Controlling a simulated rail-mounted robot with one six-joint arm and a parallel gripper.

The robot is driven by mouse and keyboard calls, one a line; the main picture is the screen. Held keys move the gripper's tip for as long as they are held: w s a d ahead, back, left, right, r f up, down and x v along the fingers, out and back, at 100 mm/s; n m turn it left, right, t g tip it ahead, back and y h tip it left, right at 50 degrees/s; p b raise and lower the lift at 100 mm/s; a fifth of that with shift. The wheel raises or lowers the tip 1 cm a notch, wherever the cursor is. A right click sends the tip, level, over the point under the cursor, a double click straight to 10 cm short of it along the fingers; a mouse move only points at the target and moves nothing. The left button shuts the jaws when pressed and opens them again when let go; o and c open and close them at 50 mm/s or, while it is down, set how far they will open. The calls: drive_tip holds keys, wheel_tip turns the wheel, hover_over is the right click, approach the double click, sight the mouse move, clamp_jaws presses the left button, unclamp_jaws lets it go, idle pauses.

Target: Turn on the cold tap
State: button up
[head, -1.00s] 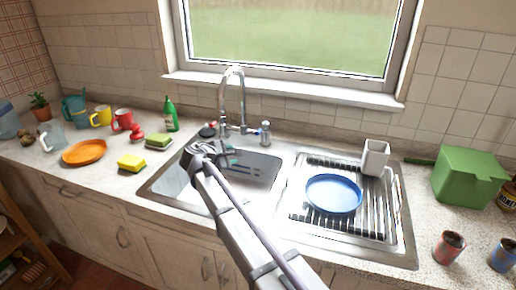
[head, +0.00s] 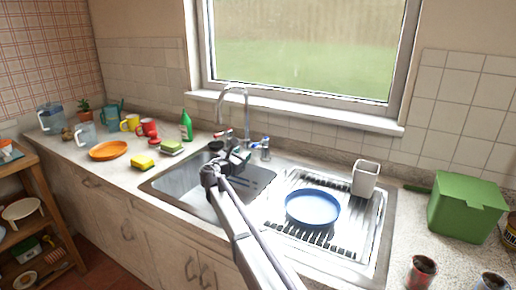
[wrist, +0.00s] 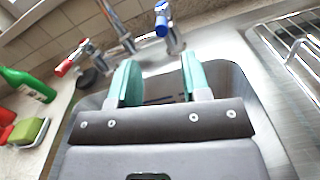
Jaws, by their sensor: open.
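The cold tap, with a blue-marked handle (head: 265,141), stands right of the tall chrome spout (head: 246,112) behind the sink. In the wrist view the blue handle (wrist: 161,20) is ahead of my fingers, roughly in line with the gap between them. The red-marked hot tap (wrist: 70,64) is left of the spout. My gripper (head: 240,157) is over the back of the sink basin, a little in front of and left of the cold tap. In the wrist view its green fingers (wrist: 160,78) are apart with nothing between them, and the handle is not between them.
A blue plate (head: 312,207) lies on the drainer rack right of the basin. A white cup-like holder (head: 366,178) stands behind it. A green bottle (head: 186,126) and sponges (head: 142,162) are left of the sink. The window sill (head: 300,112) runs behind the taps.

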sight(254, 146)
drive_tip(key=x, duration=0.9)
drive_tip(key=shift+d, duration=0.1)
drive_tip(key=shift+c, duration=0.3)
clamp_jaws()
